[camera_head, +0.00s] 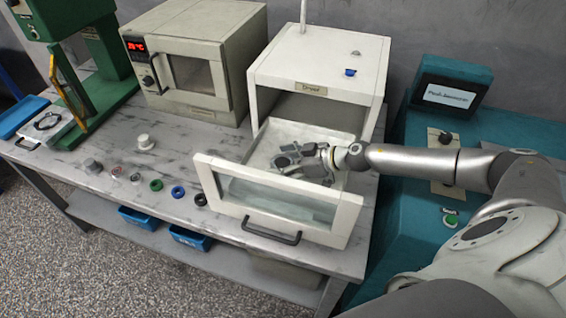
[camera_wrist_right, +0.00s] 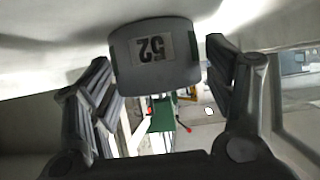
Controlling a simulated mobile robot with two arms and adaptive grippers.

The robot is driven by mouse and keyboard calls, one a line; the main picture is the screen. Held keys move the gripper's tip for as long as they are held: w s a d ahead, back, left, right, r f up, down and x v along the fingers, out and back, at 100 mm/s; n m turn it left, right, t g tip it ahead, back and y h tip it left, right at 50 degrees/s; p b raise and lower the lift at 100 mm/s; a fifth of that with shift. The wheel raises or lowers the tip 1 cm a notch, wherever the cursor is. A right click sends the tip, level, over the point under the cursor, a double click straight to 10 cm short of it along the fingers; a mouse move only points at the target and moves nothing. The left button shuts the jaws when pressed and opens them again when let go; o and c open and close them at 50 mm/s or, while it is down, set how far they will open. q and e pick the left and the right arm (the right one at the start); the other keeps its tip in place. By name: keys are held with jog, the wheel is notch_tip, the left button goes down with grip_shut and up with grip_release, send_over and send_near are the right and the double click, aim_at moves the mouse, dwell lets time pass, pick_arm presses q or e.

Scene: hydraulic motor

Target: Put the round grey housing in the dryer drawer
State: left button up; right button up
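The round grey housing (camera_wrist_right: 153,72), with a label reading 52 upside down, shows between and just beyond the fingertips of my right gripper (camera_wrist_right: 160,75) in the right wrist view. The fingers are spread wide, with a narrow gap beside the housing on the right. The housing seems to rest against the pale drawer floor. In the head view my right gripper (camera_head: 290,160) is low inside the pulled-out dryer drawer (camera_head: 285,207). There the housing cannot be told clearly from the dark fingers. My left gripper is not in view.
The dryer (camera_head: 320,65) stands behind the drawer, its opening clear. An oven (camera_head: 190,60) and a green press (camera_head: 95,85) stand to the left. Several small rings and parts, including a green ring (camera_head: 156,185), lie on the table left of the drawer. A teal bench (camera_head: 500,140) is at right.

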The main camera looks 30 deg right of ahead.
aim_at(286, 164)
dwell(0.3)
jog(key=b+v, duration=0.2)
jog(key=v, duration=0.4)
jog(key=shift+s+d, duration=0.1)
jog(key=shift+s, duration=0.15)
jog(key=shift+b+v, duration=0.45)
jog(key=shift+v, duration=0.3)
jog(key=shift+s+d+r, duration=0.35)
jog(key=shift+s+r, duration=0.05)
jog(key=shift+r, duration=0.15)
jog(key=shift+s+d+r+p, duration=0.1)
jog(key=shift+s+r+p, duration=0.1)
jog(key=shift+p, duration=0.4)
jog(key=shift+p+v, duration=1)
jog(key=shift+p, duration=0.2)
jog(key=shift+d+f, duration=0.1)
